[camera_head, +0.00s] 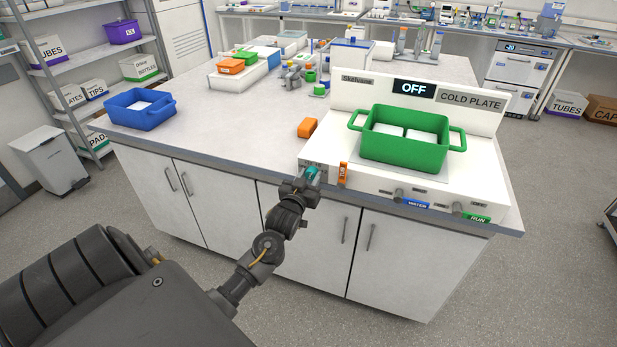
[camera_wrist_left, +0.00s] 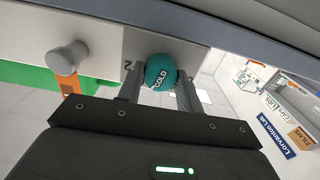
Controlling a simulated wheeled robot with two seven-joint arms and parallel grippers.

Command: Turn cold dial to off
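The teal cold dial (camera_wrist_left: 160,73), marked COLD, sits on the front face of the white cold plate unit (camera_head: 480,187), at its left end. My left gripper (camera_head: 309,178) is at this dial, which shows only as a bit of teal in the head view. In the left wrist view the fingers of my left gripper (camera_wrist_left: 158,88) lie on both sides of the dial and appear closed on it. The COLD lettering is tilted. The dark display (camera_head: 414,88) on the unit's back panel reads OFF. My right gripper is not in view.
An orange tag (camera_head: 343,174) is right of my gripper, with a grey knob (camera_wrist_left: 66,57) by it. WATER (camera_head: 415,204) and RUN (camera_head: 477,217) labels are farther right. A green tray (camera_head: 404,152) stands on the unit. A blue bin (camera_head: 140,110) is at the bench's left.

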